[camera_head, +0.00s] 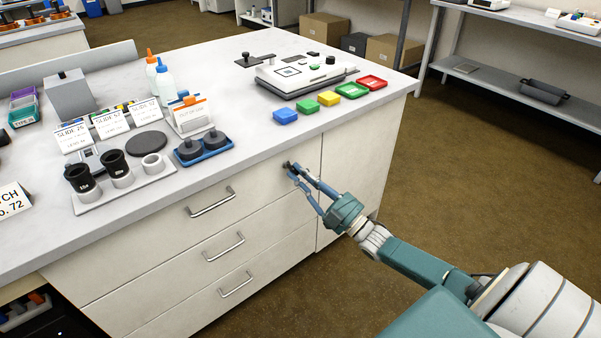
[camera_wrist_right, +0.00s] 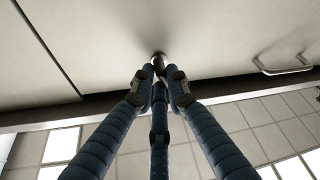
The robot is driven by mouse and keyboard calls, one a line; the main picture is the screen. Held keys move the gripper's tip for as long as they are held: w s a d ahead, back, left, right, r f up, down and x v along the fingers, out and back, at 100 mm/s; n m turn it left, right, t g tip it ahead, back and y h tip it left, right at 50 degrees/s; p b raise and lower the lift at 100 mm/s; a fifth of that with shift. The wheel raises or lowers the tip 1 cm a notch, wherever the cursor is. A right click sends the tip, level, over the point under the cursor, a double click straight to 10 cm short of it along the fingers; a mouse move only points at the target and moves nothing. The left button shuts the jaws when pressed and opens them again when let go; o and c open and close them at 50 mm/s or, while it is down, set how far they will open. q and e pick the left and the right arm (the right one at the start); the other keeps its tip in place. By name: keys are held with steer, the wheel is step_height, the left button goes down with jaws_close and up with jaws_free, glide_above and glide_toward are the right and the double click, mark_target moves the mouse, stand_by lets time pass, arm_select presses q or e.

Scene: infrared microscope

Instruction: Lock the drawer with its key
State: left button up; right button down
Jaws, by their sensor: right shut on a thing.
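The top drawer (camera_head: 255,187) of the white cabinet is closed, with a metal bar handle (camera_head: 211,203) on its front. The handle also shows at the right of the wrist view (camera_wrist_right: 283,66). My right gripper (camera_head: 292,170) is at the upper right part of this drawer front, its blue fingers pointing at it. In the wrist view its fingertips (camera_wrist_right: 159,74) are closed together on a small dark piece, the key (camera_wrist_right: 158,58), right at the drawer face. The fingers hide most of the key, and the lock and the key's turn cannot be made out. My left gripper is not in view.
Two more closed drawers with handles (camera_head: 224,247) lie below. The worktop (camera_head: 240,110) above carries a microscope device (camera_head: 300,72), coloured trays (camera_head: 329,98), bottles and slide holders. Its front edge overhangs close above my right gripper. Open floor (camera_head: 480,190) lies to the right.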

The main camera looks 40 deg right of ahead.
steer(key=m+h, duration=0.1)
steer(key=m, duration=0.1)
steer(key=m+t+h, duration=0.1)
steer(key=m, duration=0.2)
steer(key=shift+a+f+p, duration=0.15)
steer(key=shift+p, duration=0.25)
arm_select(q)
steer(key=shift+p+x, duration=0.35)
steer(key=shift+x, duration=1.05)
arm_select(e)
steer(key=shift+f+m+h, duration=0.1)
steer(key=shift+m+h, duration=1.1)
steer(key=shift+m, duration=0.6)
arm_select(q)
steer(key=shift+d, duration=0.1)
arm_select(e)
steer(key=c, duration=1.7)
jaws_free()
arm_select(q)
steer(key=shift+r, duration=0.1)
arm_select(e)
steer(key=shift+s, duration=0.1)
steer(key=v, duration=1.1)
steer(key=shift+s+f, duration=0.25)
steer(key=shift+s, duration=0.1)
